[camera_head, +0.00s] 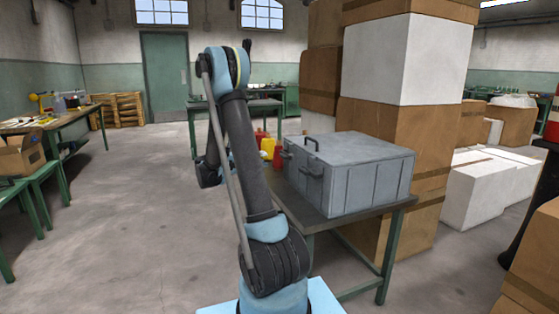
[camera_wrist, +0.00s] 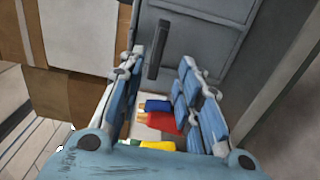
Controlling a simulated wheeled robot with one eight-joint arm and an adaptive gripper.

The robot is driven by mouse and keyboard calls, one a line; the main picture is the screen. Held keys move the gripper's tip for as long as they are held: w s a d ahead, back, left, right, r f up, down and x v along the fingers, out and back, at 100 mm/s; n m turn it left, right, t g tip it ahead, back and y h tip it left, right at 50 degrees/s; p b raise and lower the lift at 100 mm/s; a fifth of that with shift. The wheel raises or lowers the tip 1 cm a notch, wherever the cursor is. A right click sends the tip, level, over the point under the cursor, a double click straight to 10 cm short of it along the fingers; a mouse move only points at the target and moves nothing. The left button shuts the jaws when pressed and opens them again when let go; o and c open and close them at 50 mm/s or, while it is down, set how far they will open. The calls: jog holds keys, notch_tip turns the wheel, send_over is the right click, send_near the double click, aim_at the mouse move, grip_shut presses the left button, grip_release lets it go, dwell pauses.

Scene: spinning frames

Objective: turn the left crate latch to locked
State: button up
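The grey crate (camera_head: 365,178) sits closed on a table. Two dark latches show on its left-facing side, one farther back (camera_head: 288,153) and one nearer (camera_head: 313,172). A dark handle (camera_head: 313,141) stands on its lid. My gripper (camera_head: 208,175) is left of the crate, partly hidden behind my arm and apart from it. In the wrist view my gripper (camera_wrist: 168,95) is open and empty, its blue fingers spread. Beyond the fingertips a dark upright bar (camera_wrist: 156,50) stands against the grey crate (camera_wrist: 205,45); I cannot tell which crate fitting it is.
The crate's table (camera_head: 385,235) has a green frame. Red and yellow containers (camera_head: 267,146) are behind my arm; similar colours show between my fingers in the wrist view. Stacked cardboard boxes (camera_head: 385,140) rise behind the crate. The floor at left (camera_head: 130,220) is clear.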

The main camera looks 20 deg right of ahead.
aim_at(282, 157)
jog(key=d, duration=0.9)
jog(key=shift+w+d, duration=0.2)
jog(key=shift+d, duration=0.1)
grip_shut()
